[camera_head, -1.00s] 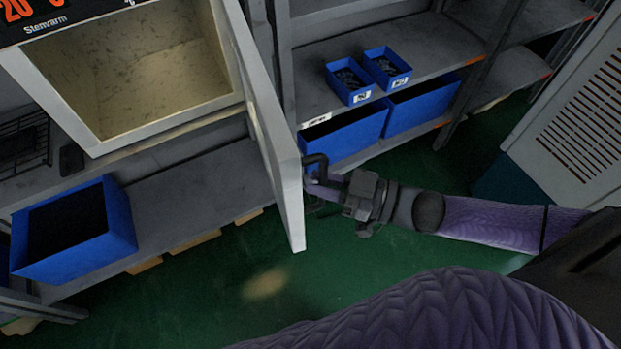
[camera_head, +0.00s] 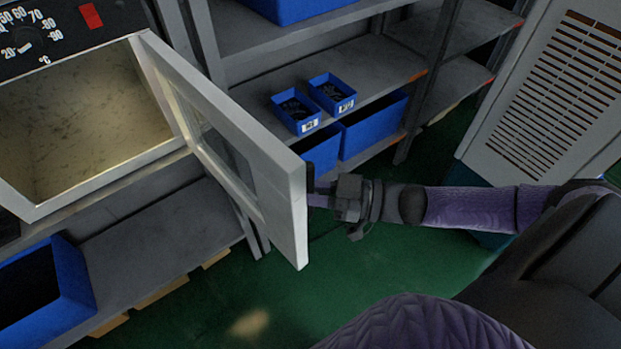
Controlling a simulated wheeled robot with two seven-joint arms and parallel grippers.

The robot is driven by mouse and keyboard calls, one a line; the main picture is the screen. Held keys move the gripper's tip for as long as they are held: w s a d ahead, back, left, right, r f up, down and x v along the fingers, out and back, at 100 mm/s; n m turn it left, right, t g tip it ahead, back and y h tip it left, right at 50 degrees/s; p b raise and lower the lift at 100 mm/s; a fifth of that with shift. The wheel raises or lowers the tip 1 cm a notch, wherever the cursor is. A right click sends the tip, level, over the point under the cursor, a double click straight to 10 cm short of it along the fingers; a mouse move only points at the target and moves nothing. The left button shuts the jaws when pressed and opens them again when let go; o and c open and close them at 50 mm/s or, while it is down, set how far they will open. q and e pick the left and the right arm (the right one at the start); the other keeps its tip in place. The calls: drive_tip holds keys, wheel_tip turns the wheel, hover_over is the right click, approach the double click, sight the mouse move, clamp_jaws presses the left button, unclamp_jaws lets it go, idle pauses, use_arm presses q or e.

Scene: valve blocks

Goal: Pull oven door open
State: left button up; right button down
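The oven (camera_head: 85,120) stands at the upper left with its lit, empty chamber showing. Its door (camera_head: 283,205) stands open, swung out towards me, with a glass pane in its frame. My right arm comes in from the right. My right gripper (camera_head: 318,196) is at the outer face of the door, near its free edge, where the handle is. The fingers are partly hidden behind the door edge, and their grip on the handle is hard to make out. My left gripper is not in view.
A shelf rack with small blue bins (camera_head: 295,110) and larger blue bins (camera_head: 372,126) stands behind the door. A blue bin (camera_head: 75,285) sits below the oven. A vented grey cabinet (camera_head: 548,85) is at the right. Green floor (camera_head: 390,262) is free below my arm.

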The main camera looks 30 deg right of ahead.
drive_tip(key=c, duration=0.6)
unclamp_jaws()
drive_tip(key=shift+w, duration=0.1)
drive_tip(key=p+v, duration=0.1)
drive_tip(key=v, duration=0.9)
drive_tip(key=shift+a, duration=0.1)
